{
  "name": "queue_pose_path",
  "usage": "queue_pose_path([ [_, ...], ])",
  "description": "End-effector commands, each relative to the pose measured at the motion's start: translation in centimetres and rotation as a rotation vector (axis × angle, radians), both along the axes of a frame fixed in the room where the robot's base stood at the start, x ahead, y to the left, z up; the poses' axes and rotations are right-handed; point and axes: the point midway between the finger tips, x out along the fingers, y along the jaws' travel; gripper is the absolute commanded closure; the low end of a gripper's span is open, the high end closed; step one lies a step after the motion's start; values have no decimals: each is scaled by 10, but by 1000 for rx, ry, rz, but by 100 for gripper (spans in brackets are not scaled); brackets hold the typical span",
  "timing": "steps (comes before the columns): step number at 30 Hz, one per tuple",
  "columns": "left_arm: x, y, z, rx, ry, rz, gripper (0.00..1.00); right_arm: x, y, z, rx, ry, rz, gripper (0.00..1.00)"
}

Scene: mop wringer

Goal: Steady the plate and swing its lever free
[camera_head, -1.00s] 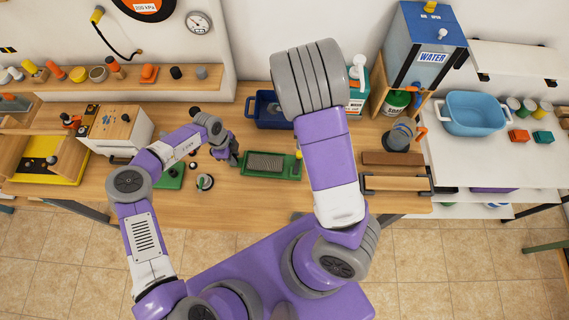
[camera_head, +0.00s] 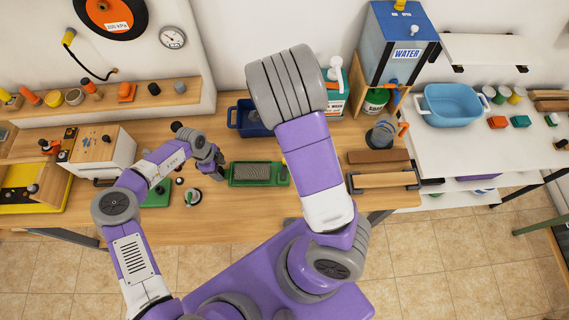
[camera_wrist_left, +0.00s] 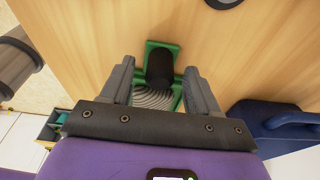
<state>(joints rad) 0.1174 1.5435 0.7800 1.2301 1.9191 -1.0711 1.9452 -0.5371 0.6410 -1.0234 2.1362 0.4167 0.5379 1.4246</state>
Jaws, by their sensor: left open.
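The plate is a grey ribbed panel in a green frame (camera_head: 258,174), lying flat on the wooden bench. In the left wrist view the ribbed plate (camera_wrist_left: 155,97) shows beyond my palm, partly hidden by the gripper. A thick black handle (camera_wrist_left: 160,65) stands over its green frame; I take it for the lever's grip. My left gripper (camera_head: 220,167) is at the left end of the frame. In the wrist view its jaws (camera_wrist_left: 158,70) are apart, one on each side of the black handle, with no clear contact. My right gripper is not visible; my right arm rises right of the plate.
A dark blue tub (camera_head: 247,119) stands behind the plate. A wooden-handled rack (camera_head: 383,180) is on the right. The bench in front of the plate is clear.

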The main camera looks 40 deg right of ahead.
Motion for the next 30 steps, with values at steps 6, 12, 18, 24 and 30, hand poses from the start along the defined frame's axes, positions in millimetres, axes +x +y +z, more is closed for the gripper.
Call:
queue_pose_path([
  [6, 2, 1, 7, -1, -4, 1, 39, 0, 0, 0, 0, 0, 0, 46],
  [12, 7, 6, 40, -1, -7, 1, 39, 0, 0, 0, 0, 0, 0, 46],
  [18, 11, 13, 82, -1, -5, 2, 39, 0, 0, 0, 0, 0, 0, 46],
  [24, 14, 18, 110, 0, -2, 0, 39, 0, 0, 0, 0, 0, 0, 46],
  [30, 14, 19, 119, -1, -1, -1, 39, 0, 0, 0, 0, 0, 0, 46],
])
